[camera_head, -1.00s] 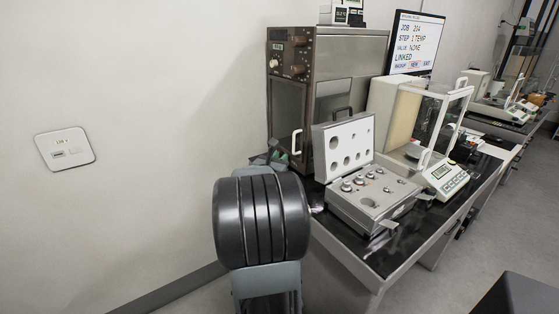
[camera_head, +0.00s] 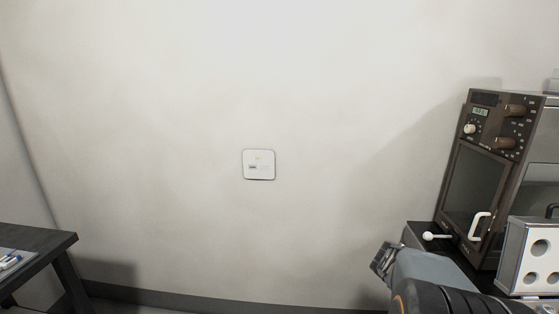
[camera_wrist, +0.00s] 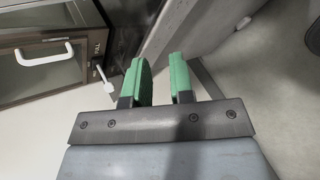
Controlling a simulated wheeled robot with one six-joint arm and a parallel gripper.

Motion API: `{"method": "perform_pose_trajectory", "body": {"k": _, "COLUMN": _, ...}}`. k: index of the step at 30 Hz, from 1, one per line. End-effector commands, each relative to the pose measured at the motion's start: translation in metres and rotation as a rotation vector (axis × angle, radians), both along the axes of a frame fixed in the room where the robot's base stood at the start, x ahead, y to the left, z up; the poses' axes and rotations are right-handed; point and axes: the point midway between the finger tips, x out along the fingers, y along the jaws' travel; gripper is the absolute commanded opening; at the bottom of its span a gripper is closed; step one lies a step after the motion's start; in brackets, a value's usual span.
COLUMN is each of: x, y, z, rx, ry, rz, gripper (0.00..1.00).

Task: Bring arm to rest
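My gripper (camera_wrist: 158,82) shows in the wrist view with two green-padded fingers held apart. The gap between them is empty. In the head view my gripper (camera_head: 383,262) is at the lower right, at the end of my grey and black arm. It is beside the near left end of the bench, and its fingers are too small there to make out. The arm's lower part runs out of the bottom of the picture.
A brown oven (camera_head: 483,170) with a white handle stands on the dark bench (camera_head: 421,238) at the right. A silver case (camera_head: 529,255) stands before it. A dark table (camera_head: 48,240) is at the lower left. A wall plate (camera_head: 259,165) is on the wall. Bare wall lies between.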

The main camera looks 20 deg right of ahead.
Motion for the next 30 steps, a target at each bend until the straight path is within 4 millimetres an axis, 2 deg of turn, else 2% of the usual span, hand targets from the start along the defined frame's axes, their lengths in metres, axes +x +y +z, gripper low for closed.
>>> {"method": "perform_pose_trajectory", "body": {"k": 1, "x": 0.005, "y": 0.026, "z": 0.012, "rx": 0.063, "ry": -0.097, "rz": -0.052, "gripper": 0.22}}
{"method": "perform_pose_trajectory", "body": {"k": 5, "x": 0.018, "y": 0.102, "z": 0.021, "rx": 0.272, "ry": -0.34, "rz": -0.205, "gripper": 0.22}}
{"method": "perform_pose_trajectory", "body": {"k": 9, "x": 0.032, "y": 0.188, "z": 0.046, "rx": 0.519, "ry": -0.534, "rz": -0.319, "gripper": 0.22}}
{"method": "perform_pose_trajectory", "body": {"k": 12, "x": 0.038, "y": 0.244, "z": 0.07, "rx": 0.685, "ry": -0.614, "rz": -0.348, "gripper": 0.22}}
{"method": "perform_pose_trajectory", "body": {"k": 15, "x": 0.038, "y": 0.285, "z": 0.095, "rx": 0.803, "ry": -0.648, "rz": -0.32, "gripper": 0.22}}
{"method": "perform_pose_trajectory", "body": {"k": 18, "x": 0.036, "y": 0.31, "z": 0.117, "rx": 0.855, "ry": -0.659, "rz": -0.247, "gripper": 0.22}}
{"method": "perform_pose_trajectory", "body": {"k": 21, "x": 0.036, "y": 0.322, "z": 0.131, "rx": 0.873, "ry": -0.663, "rz": -0.185, "gripper": 0.22}}
{"method": "perform_pose_trajectory", "body": {"k": 30, "x": 0.036, "y": 0.329, "z": 0.134, "rx": 0.881, "ry": -0.655, "rz": -0.151, "gripper": 0.22}}
